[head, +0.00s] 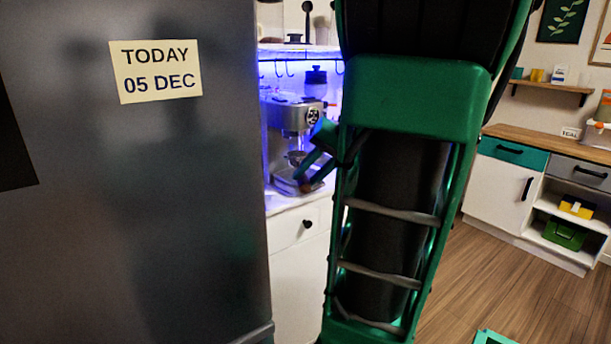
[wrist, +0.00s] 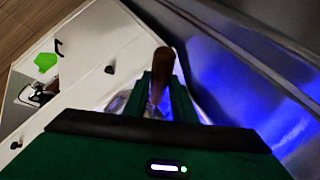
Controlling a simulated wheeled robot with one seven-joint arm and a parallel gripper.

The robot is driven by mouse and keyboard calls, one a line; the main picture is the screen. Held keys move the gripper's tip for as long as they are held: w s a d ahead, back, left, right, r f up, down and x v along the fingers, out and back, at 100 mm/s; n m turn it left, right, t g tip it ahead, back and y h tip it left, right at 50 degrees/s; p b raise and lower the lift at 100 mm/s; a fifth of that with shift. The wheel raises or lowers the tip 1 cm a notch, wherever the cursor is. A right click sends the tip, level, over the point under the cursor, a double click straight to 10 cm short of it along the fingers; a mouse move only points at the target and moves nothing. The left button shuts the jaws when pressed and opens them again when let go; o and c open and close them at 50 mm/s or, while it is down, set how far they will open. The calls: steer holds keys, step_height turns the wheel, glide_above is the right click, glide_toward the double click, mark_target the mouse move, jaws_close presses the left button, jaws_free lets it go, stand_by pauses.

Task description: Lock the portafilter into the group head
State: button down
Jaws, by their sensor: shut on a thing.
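The silver espresso machine (head: 284,117) stands on the white counter in the blue-lit cabinet, partly hidden by my arm. Its group head (head: 294,141) is on the front, above the drip tray. My gripper (head: 304,178) is in front of the machine, at about the height between group head and tray. In the wrist view my gripper's green fingers are shut on the brown portafilter handle (wrist: 164,60), which sticks out past the fingertips. The portafilter's metal basket is mostly hidden, and I cannot tell whether it touches the group head.
A large grey fridge (head: 140,240) fills the left side, close to the machine. The white counter (head: 286,203) has a drawer below it. A shelf with hooks (head: 300,50) hangs above. The wooden floor (head: 520,290) at the right is mostly clear.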

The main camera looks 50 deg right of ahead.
mark_target(303, 154)
steer(key=shift+r, duration=0.1)
steer(key=shift+w+d, duration=2.4)
steer(key=shift+w, duration=0.15)
steer(key=shift+w+d, duration=2.35)
steer(key=shift+w, duration=0.15)
steer(key=shift+r, duration=1.65)
steer(key=shift+s+d, duration=0.1)
steer(key=shift+d, duration=0.05)
steer(key=shift+s+d+f+n+y, duration=0.1)
steer(key=shift+s+d+n+y, duration=0.5)
steer(key=shift+d+n, duration=0.25)
steer(key=shift+s+d+n+g+y, duration=0.25)
steer(key=shift+s+d+n+y, duration=0.1)
steer(key=shift+d+n, duration=0.25)
steer(key=shift+s+d+n+g+y, duration=0.25)
steer(key=shift+d+n+y, duration=0.15)
steer(key=shift+d, duration=0.3)
steer(key=shift+d+n, duration=0.15)
steer(key=shift+n, duration=0.1)
